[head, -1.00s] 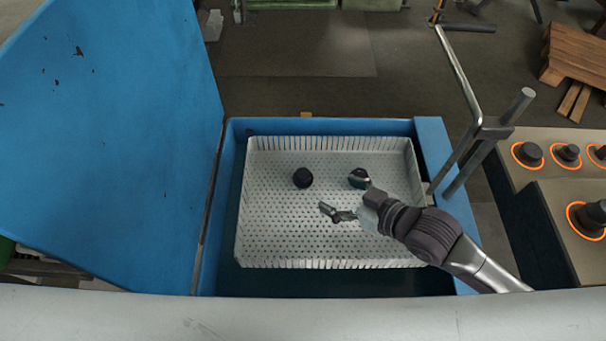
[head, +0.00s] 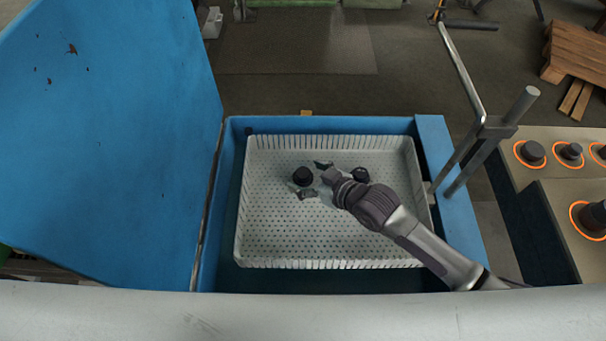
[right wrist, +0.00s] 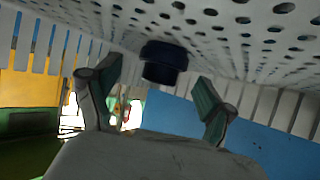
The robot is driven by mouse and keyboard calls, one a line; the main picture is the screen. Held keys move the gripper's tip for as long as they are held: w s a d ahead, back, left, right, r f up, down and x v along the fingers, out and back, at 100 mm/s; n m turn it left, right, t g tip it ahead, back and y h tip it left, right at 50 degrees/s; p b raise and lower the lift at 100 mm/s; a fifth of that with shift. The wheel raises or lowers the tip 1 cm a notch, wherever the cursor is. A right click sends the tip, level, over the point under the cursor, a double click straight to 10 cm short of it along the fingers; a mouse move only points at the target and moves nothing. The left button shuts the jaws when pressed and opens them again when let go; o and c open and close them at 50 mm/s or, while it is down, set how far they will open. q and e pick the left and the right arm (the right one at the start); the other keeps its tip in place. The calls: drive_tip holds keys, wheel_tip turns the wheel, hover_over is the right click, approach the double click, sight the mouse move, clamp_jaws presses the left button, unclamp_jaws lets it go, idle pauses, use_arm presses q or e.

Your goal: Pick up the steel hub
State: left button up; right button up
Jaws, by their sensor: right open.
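A dark round hub (head: 303,176) sits in the white perforated basket (head: 330,255), left of its middle. A second dark round part (head: 361,174) sits to the right in the basket, partly hidden by my right arm. My right gripper (head: 314,179) is open, with its fingers spread towards the left hub, one on its far side and one on its near side. In the right wrist view, the hub (right wrist: 164,62) shows between and beyond the open fingertips (right wrist: 157,88), with a gap to each. My left gripper is not in view.
The basket sits inside a blue tank (head: 434,150) with a raised blue lid (head: 110,140) at the left. A metal post and bent rod (head: 490,140) stand at the tank's right edge. A bench with dark round parts (head: 545,185) is at the right.

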drive_tip(key=shift+x, duration=1)
drive_tip(key=shift+c, duration=0.2)
clamp_jaws()
drive_tip(key=shift+r, duration=0.15)
